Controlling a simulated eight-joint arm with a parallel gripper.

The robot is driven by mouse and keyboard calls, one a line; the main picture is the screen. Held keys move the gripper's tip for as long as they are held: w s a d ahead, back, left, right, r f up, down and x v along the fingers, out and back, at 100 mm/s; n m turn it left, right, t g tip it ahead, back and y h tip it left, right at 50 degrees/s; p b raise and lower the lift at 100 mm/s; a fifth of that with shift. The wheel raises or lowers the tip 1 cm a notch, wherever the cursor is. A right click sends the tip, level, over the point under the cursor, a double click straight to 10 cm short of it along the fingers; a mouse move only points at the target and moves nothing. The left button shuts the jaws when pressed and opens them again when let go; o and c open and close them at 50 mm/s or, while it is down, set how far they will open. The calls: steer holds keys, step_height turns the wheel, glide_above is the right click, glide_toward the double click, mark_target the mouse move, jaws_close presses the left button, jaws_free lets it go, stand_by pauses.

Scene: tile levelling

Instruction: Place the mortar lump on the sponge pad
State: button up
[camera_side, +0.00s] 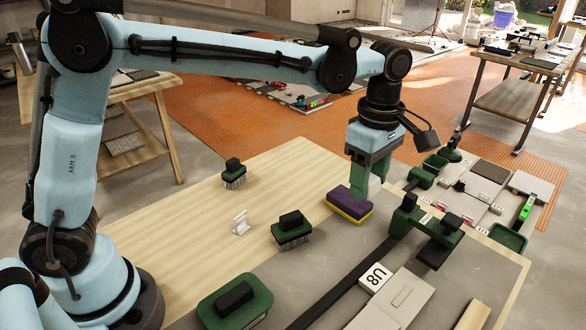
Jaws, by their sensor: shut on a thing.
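The sponge pad (349,204), purple on top and yellow below, lies on the work table near its middle. My gripper (366,186) points down with its green fingers right at the pad's far side, low over it in the picture. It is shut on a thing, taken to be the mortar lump. The lump itself is hidden behind or between the fingers, and I cannot make out its shape. Whether it touches the pad cannot be told from this view.
Brushes with green backs stand left of the pad (291,231) and farther back (233,174). A white clip (241,222) stands between them. A green float (235,300) lies in front.

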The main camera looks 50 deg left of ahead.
steer(key=shift+w+f, duration=0.15)
steer(key=shift+w, duration=0.05)
glide_above(350, 198)
step_height(350, 198, down, 6)
steer(key=shift+f, duration=2.3)
steer(key=shift+f, duration=0.1)
steer(key=o, duration=1.1)
